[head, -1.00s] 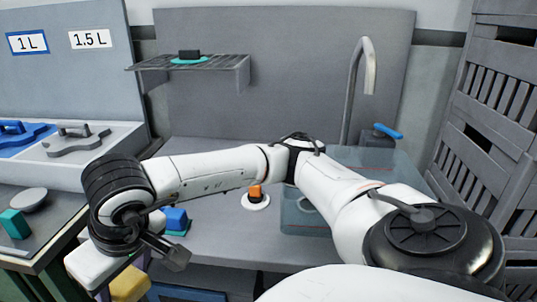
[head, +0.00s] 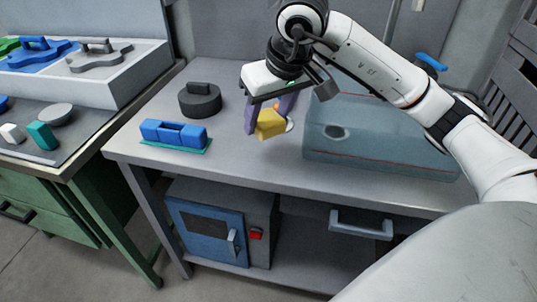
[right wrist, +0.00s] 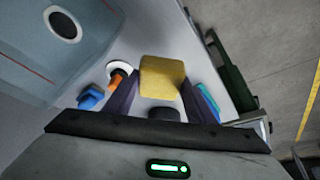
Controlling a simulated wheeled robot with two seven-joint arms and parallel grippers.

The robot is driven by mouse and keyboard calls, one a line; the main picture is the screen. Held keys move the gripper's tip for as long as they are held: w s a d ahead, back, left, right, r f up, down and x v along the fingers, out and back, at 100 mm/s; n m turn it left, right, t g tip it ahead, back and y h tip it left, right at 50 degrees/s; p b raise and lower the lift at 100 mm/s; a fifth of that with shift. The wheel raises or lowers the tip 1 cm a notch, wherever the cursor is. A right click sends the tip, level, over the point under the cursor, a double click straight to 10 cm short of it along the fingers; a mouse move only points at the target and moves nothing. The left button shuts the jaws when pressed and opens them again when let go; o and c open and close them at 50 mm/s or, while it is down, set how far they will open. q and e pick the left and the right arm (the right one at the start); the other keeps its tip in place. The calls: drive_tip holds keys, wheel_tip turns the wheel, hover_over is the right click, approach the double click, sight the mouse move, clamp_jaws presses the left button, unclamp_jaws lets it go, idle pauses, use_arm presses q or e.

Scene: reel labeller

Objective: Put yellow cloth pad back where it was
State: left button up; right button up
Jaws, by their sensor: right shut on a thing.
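The yellow cloth pad (head: 270,123) is a small yellow block held between the purple fingers of my right gripper (head: 268,112). In the head view it is above the grey bench (head: 225,150), just left of the clear bluish box. The right wrist view shows the pad (right wrist: 162,77) between the two fingers of the right gripper (right wrist: 160,92), shut on it. Bench surface shows around it, and I cannot tell the exact height. My left gripper is not in view.
A blue block on a teal pad (head: 174,134) and a dark round weight (head: 200,100) stand left on the bench. The bluish transparent box (head: 380,140) fills the right side. An orange-topped white disc (right wrist: 117,72) is close to the fingers. Bare bench lies between them.

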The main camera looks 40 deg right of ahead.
sight(274, 130)
wheel_tip(274, 130, down, 8)
drive_tip(key=shift+f, duration=0.1)
drive_tip(key=shift+f, duration=0.1)
idle(0.3)
drive_tip(key=shift+f+b, duration=0.25)
drive_tip(key=shift+b, duration=0.2)
drive_tip(key=o, duration=1)
drive_tip(key=shift+s, duration=0.1)
drive_tip(key=shift+a+f, duration=0.1)
drive_tip(key=shift+s+a, duration=0.1)
drive_tip(key=shift+r+p, duration=0.4)
drive_tip(key=shift+r, duration=0.25)
drive_tip(key=v, duration=1.1)
drive_tip(key=shift+r+p, duration=0.3)
